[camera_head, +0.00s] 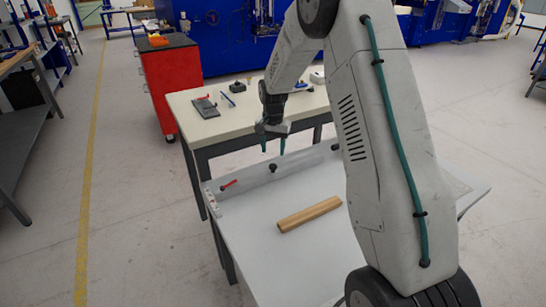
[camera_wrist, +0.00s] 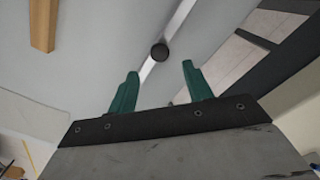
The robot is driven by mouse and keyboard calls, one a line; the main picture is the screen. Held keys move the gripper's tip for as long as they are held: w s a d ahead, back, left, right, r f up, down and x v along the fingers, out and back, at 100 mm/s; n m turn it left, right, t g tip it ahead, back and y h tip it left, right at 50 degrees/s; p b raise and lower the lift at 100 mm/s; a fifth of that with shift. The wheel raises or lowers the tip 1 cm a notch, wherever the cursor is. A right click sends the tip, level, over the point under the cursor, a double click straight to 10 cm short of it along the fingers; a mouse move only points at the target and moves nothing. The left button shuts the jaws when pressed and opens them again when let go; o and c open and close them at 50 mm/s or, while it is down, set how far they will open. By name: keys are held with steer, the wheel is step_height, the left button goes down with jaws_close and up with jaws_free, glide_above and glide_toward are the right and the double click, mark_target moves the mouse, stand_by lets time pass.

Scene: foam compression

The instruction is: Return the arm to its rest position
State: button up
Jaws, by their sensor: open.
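My gripper (camera_head: 273,150) hangs from my arm above the back edge of the grey table, fingers pointing down. Its two green fingers are apart with nothing between them; they also show in the wrist view (camera_wrist: 158,88). A black round knob (camera_head: 273,168) stands on the table's raised back rail (camera_head: 300,163), just below the fingertips. In the wrist view the knob (camera_wrist: 159,52) lies beyond the fingertips, not gripped. A light wooden block (camera_head: 309,214) lies on the grey table, in front of the rail and apart from the gripper.
The grey table (camera_head: 262,255) is mostly clear. A red-handled part (camera_head: 229,184) sits at its left back. Behind stands a cream-topped bench (camera_head: 205,125) with a dark clamp-like device (camera_head: 205,107) and small tools. A red cabinet (camera_head: 172,85) is further back, left.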

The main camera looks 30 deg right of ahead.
steer(key=shift+r, duration=0.5)
steer(key=shift+s+f+n, duration=0.15)
steer(key=shift+s+n, duration=0.15)
steer(key=shift+s, duration=0.1)
steer(key=s+a+r+n, duration=0.2)
steer(key=s+a+r, duration=0.2)
steer(key=s, duration=0.9)
steer(key=s+a+r+n+t, duration=0.1)
steer(key=s+a+r+n, duration=0.2)
steer(key=s+r, duration=0.7)
steer(key=s+a+r+n, duration=0.3)
steer(key=s+a+r, duration=0.3)
steer(key=s, duration=1.2)
steer(key=shift+r, duration=0.9)
